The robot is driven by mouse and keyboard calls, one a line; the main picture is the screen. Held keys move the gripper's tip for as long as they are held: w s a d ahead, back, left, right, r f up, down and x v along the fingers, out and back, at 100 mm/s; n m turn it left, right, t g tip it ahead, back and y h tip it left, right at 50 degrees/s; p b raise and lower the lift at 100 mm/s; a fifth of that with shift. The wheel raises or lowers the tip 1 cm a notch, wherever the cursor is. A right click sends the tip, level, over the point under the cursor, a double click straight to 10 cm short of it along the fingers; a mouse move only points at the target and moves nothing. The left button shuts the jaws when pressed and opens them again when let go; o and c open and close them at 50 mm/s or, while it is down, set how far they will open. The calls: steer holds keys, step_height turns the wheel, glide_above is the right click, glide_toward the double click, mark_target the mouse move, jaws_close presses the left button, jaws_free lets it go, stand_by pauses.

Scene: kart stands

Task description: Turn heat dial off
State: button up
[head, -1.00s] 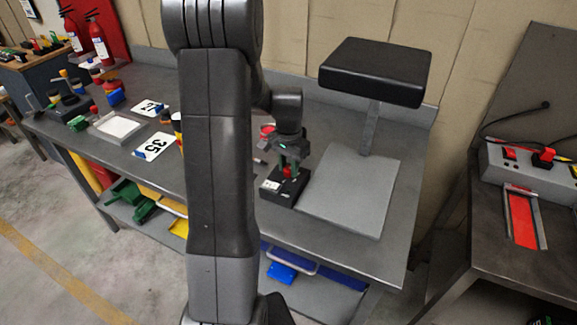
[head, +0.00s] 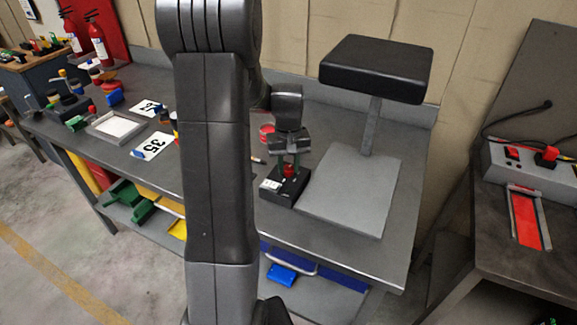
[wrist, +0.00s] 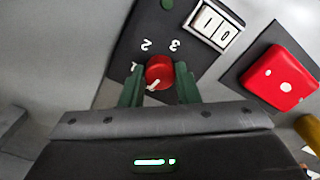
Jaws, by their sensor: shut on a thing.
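The heat dial is a red round knob with a white pointer mark (wrist: 159,72), on a black control box (head: 283,188) beside the grey plate of the press. White numerals 1, 2 and 3 stand around it in the wrist view. The pointer mark points down and left in that view, away from the 2 and 3; any numeral beneath it is hidden. My gripper (wrist: 159,84) points down over the box, its green fingers on either side of the dial and shut on it. It also shows in the head view (head: 288,168).
A white rocker switch (wrist: 212,25) and a green lamp or button (wrist: 167,4) sit on the same box. The press with its black padded head (head: 375,68) stands right of the box. A red block (wrist: 280,80) lies nearby on a dark plate.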

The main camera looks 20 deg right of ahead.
mark_target(289, 167)
steer(key=shift+n, duration=0.9)
steer(key=o, duration=1)
steer(key=shift+c, duration=0.2)
steer(key=shift+r, duration=0.1)
step_height(289, 167, up, 14)
steer(key=shift+b, duration=0.4)
steer(key=shift+f, duration=0.25)
step_height(289, 167, down, 14)
steer(key=shift+r+p, duration=0.15)
steer(key=shift+p, duration=0.15)
